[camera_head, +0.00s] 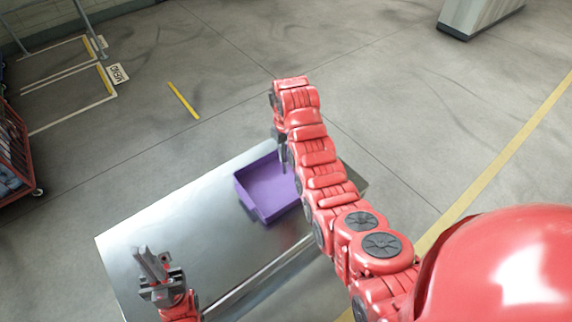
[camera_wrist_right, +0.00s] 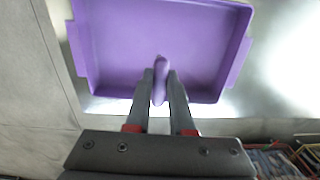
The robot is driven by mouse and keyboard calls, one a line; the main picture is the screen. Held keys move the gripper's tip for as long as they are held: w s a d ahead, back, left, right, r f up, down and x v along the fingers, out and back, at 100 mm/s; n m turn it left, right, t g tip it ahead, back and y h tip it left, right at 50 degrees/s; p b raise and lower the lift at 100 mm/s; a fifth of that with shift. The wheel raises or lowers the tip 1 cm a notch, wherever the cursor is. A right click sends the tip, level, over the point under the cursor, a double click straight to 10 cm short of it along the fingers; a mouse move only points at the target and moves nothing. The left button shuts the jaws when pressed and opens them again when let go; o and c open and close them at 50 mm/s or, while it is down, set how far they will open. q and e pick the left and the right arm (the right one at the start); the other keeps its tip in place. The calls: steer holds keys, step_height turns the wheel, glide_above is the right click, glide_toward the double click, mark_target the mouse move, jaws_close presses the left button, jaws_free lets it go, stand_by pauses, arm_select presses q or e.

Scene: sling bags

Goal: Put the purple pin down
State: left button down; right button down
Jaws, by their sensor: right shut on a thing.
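The purple pin (camera_wrist_right: 160,78) is a slim purple piece held between the two dark fingers of my right gripper (camera_wrist_right: 160,88) in the right wrist view. It shows over the near part of a purple tray (camera_wrist_right: 100,45); I cannot tell whether it touches the tray. In the head view my right gripper (camera_head: 283,158) points down at the right part of the same tray (camera_head: 262,213), and the pin is hidden there. My left gripper (camera_head: 152,264) is over the near left part of the table, apart from the tray; its finger gap is unclear.
The tray rests on a shiny metal table (camera_head: 180,225), with bare surface to its left. A red cart (camera_head: 14,150) with things in it stands at the far left. A grey block (camera_head: 478,15) stands at the top right. The floor around is mostly clear.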

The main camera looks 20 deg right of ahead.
mark_target(285, 164)
step_height(285, 164, down, 3)
steer(key=p, duration=0.3)
steer(key=shift+f, duration=0.4)
steer(key=c, duration=0.8)
jaws_free()
